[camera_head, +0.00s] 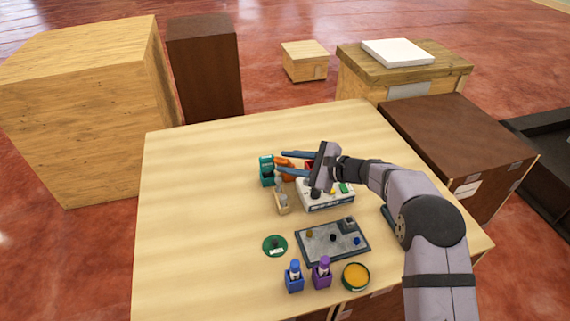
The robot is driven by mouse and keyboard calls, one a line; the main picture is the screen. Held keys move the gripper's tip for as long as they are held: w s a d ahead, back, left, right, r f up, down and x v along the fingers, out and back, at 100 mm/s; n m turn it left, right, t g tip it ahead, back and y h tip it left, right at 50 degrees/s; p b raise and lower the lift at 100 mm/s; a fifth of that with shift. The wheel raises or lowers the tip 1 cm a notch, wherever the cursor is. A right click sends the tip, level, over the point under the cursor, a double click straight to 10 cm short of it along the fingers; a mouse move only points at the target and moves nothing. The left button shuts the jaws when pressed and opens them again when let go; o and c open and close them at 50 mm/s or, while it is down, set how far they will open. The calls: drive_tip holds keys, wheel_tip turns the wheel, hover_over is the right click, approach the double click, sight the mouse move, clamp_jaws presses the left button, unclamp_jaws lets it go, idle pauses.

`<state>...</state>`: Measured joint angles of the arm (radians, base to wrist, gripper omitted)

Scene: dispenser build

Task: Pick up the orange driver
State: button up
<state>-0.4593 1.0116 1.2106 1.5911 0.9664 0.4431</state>
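An orange object (282,160), which looks like the orange driver or its holder, stands near the middle of the table beside a teal holder (266,172). My gripper (282,162) reaches in from the right, with its two blue fingers spread apart. The orange object shows between and just around the fingertips. I cannot tell whether the fingers touch it, and they partly hide it. The driver's full shape is too small and covered to make out.
A white box (322,207) with small coloured parts lies under my gripper, with a small beige stand (282,205) to its left. In front are a grey tray (332,254), a green disc (268,245), blue and purple holders and a yellow dish (356,276). The table's left side is clear.

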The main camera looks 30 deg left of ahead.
clamp_jaws()
drive_tip(key=shift+r, duration=0.1)
drive_tip(key=shift+w+a+r, duration=0.1)
drive_tip(key=shift+r, duration=0.3)
wheel_tip(320, 180, up, 9)
drive_tip(key=b, duration=0.3)
drive_tip(key=shift+r, duration=0.1)
